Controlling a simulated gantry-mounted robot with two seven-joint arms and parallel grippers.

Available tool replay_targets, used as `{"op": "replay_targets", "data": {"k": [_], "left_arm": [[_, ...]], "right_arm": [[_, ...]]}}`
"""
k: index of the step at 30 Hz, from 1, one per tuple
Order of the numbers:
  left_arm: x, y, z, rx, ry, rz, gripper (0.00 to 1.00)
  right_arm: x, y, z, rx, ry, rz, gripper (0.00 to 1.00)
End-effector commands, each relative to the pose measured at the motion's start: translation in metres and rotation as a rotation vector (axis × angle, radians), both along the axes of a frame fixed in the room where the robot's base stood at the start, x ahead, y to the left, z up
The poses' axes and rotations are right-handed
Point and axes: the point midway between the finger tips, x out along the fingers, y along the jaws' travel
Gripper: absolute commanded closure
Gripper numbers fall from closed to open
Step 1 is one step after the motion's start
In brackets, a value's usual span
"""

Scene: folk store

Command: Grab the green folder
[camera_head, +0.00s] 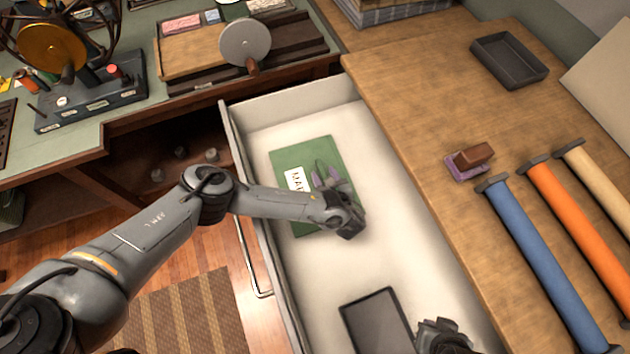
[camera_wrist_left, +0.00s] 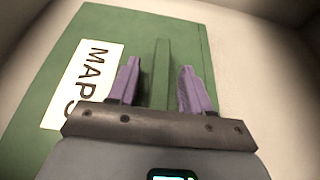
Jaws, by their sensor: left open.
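The green folder (camera_head: 300,156) lies flat in the open white drawer, with a white label reading "MAPS" on it. In the left wrist view the folder (camera_wrist_left: 118,40) fills the left and middle. A raised green strip (camera_wrist_left: 161,72) on it stands between the purple fingertips. My left gripper (camera_head: 328,175) is over the folder's right part, and in the left wrist view the gripper (camera_wrist_left: 158,82) is open, one finger on each side of the strip. I cannot tell whether the fingers touch it. A dark gripper, apparently my right one (camera_head: 446,338), shows partly at the bottom edge; its fingers are unclear.
The white drawer (camera_head: 405,240) also holds a dark tablet-like object (camera_head: 377,322) nearer the front. The wooden counter on the right (camera_head: 420,110) bears a dark tray (camera_head: 508,60), a stamp (camera_head: 470,160) and several coloured rolls. The drawer's middle is bare.

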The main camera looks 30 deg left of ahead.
Motion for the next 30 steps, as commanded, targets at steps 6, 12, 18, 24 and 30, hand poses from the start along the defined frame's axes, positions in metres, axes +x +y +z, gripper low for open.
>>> {"op": "replay_targets", "data": {"k": [6, 12, 18, 24, 30], "left_arm": [[0.0, -0.0001, 0.0004, 0.0, 0.0, 0.0, 0.6], [-0.0001, -0.0003, 0.0004, 0.0, 0.0, 0.0, 0.91], [0.0002, -0.0004, 0.001, 0.0, -0.001, 0.0, 1.0], [0.0001, -0.0004, 0.0013, 0.0, -0.001, 0.0, 1.0], [0.0002, -0.0006, 0.0088, -0.001, -0.001, 0.001, 1.0]], "right_arm": [[-0.0001, 0.0011, 0.0002, 0.005, 0.001, -0.004, 1.0], [0.0, 0.0019, 0.0001, 0.008, 0.001, -0.006, 1.0], [-0.0001, 0.002, 0.0002, 0.008, 0.001, -0.006, 1.0], [-0.0002, 0.0017, 0.0002, 0.008, 0.001, -0.006, 1.0], [-0.0003, 0.0005, 0.0033, 0.002, 0.001, -0.001, 1.0]]}}
